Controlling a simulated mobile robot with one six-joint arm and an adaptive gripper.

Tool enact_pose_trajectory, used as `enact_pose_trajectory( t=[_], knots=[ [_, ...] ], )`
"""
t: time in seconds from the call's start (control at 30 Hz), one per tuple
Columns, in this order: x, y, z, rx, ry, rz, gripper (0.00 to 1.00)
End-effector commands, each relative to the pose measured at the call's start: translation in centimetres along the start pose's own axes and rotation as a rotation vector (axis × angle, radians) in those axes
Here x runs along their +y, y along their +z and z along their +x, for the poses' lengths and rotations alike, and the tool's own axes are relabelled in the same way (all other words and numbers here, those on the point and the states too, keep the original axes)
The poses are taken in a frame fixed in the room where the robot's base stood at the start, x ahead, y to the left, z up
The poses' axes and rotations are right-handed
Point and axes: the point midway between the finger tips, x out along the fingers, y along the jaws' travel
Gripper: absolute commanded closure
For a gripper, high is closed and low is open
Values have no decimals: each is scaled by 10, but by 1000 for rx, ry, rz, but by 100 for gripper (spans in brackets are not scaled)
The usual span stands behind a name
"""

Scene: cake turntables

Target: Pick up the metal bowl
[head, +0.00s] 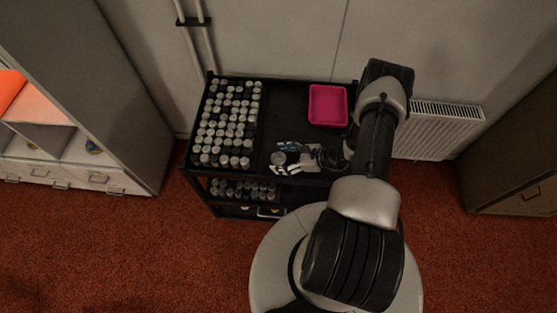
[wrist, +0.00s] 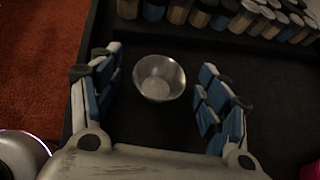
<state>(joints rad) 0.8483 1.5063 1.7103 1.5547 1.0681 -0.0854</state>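The metal bowl (wrist: 159,78) is a small, round, silvery bowl standing upright on the dark cart top. In the wrist view it lies between and slightly beyond the two blue-padded fingers of my gripper (wrist: 156,92), with a gap on each side. My gripper is open and empty. In the head view my gripper (head: 281,159) is low over the front of the cart top, with the bowl (head: 278,158) between its fingers. The bowl is small and partly dark there.
The black cart (head: 283,108) holds rows of several lidded jars (head: 228,120) on its left side. A pink tray (head: 328,105) sits at the back right. Bare cart top lies between them. A radiator (head: 440,128) and wall stand behind, and a lower shelf holds more jars.

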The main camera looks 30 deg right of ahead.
Motion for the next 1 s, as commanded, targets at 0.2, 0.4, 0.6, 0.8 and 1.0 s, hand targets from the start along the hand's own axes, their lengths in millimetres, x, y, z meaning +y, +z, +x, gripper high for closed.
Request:
enact_pose_trajectory(
  t=[0.2,0.4,0.6,0.8,1.0],
  knots=[
    [0,0,0,0,0,0,45],
    [0,0,0,0,0,0,59],
    [0,0,0,0,0,0,72],
    [0,0,0,1,0,0,81],
    [0,0,-1,1,1,0,81]
  ],
)
